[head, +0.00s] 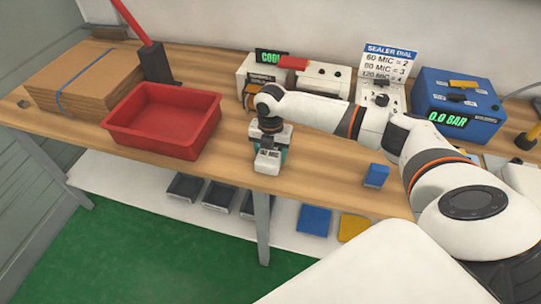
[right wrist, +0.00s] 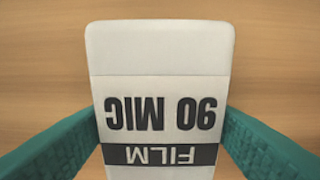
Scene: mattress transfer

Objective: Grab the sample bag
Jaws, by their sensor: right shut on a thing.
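The sample bag (head: 266,166) is a small white packet at the front edge of the wooden bench in the head view. In the right wrist view the bag (right wrist: 160,60) fills the middle, upside down, with "90 MIC" and "FILM" printed on it. My right gripper (head: 270,146) comes down over the bag from above. Its teal fingers (right wrist: 162,120) press on the bag's left and right sides, so it is shut on it. Whether the bag touches the bench is hard to tell. My left gripper is not in view.
A red tray (head: 163,144) stands left of the bag, with flat cardboard (head: 80,78) beyond. A sealer (head: 295,72), a dial plate (head: 388,72) and a blue gauge box (head: 458,100) stand behind. A small blue block (head: 376,175) lies to the right.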

